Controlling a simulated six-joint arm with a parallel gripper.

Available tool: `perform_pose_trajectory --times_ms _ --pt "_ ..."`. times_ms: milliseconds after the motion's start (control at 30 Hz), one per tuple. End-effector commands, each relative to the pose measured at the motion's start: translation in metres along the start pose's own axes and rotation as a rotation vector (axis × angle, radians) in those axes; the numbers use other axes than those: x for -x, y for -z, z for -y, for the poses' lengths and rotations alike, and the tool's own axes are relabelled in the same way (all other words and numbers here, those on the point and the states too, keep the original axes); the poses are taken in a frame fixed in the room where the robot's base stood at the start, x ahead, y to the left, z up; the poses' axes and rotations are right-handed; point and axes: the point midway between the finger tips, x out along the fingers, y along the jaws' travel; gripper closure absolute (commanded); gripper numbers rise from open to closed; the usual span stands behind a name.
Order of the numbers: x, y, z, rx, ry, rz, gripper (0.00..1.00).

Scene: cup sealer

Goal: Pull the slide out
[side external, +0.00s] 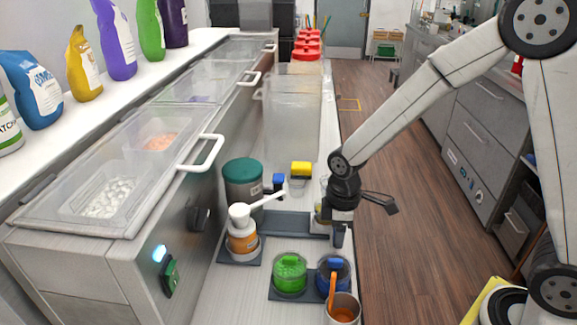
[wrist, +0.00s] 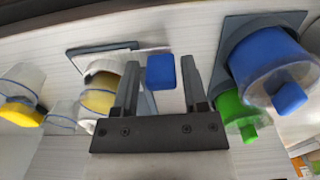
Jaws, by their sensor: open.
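My gripper (side external: 338,238) points down at the right end of a dark grey plate (side external: 283,223), behind the blue and green jars. In the wrist view my gripper (wrist: 160,85) is open, with a finger on each side of a small blue block (wrist: 160,71). The block looks like the slide's handle; I cannot tell whether it is between the fingertips or just beyond them. A pale strip (wrist: 146,60) runs from the dark plate toward the block. A white round part with a yellow inside (wrist: 98,92) is beside the fingers. My gripper hides the block in the side view.
A green jar (side external: 290,274) and a blue jar (side external: 334,270) stand close in front of my gripper. An orange-filled cup (side external: 342,311) is nearer. A white pump bottle (side external: 241,235) and dark green-lidded canister (side external: 243,180) stand left. Open floor lies right.

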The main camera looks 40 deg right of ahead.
Motion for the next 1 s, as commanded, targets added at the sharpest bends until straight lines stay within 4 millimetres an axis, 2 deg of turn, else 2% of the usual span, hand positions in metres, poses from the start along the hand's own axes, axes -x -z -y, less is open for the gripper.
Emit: perform_pose_trajectory --times_ms 600,767,1000 --pt "0.064 0.0 -0.001 0.0 -0.003 -0.002 0.44" --pt "0.072 -0.001 -0.001 0.0 -0.002 -0.001 0.44" --pt "0.073 -0.001 0.0 0.0 -0.001 0.001 0.44"
